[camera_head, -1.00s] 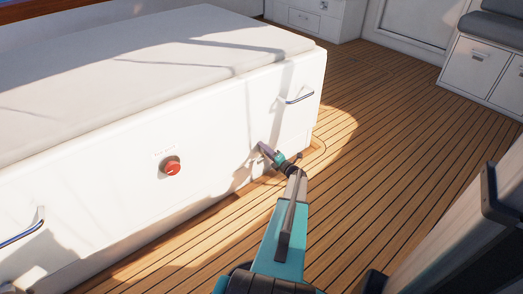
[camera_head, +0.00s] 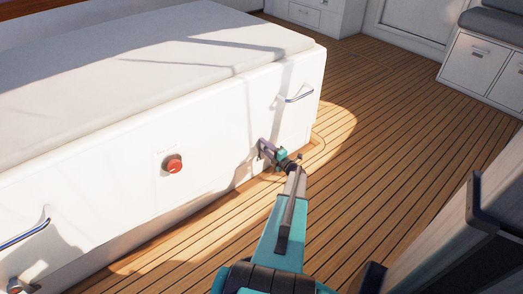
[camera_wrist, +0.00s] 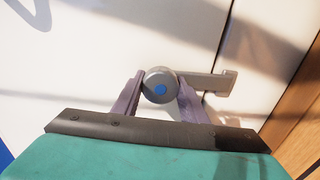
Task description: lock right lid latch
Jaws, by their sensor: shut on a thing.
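The right lid latch (camera_wrist: 160,85) is a grey round knob with a blue dot at its centre. Its lever arm (camera_wrist: 212,82) points to the right in the wrist view, ending in a small hooked tip. The latch sits low on the right part of the white hatch front (camera_head: 120,205). My gripper (camera_wrist: 160,90) is shut on the latch knob, with one purple-grey finger on each side. In the head view my gripper (camera_head: 264,150) is against the hatch front, below the right handle, and hides most of the latch.
A blue-and-chrome handle (camera_head: 299,95) is above right of my gripper, and another handle (camera_head: 25,234) is at far left. A red button (camera_head: 173,164) is mid-panel. Wooden deck (camera_head: 390,150) is open to the right. A white cabinet (camera_head: 485,60) stands at back right.

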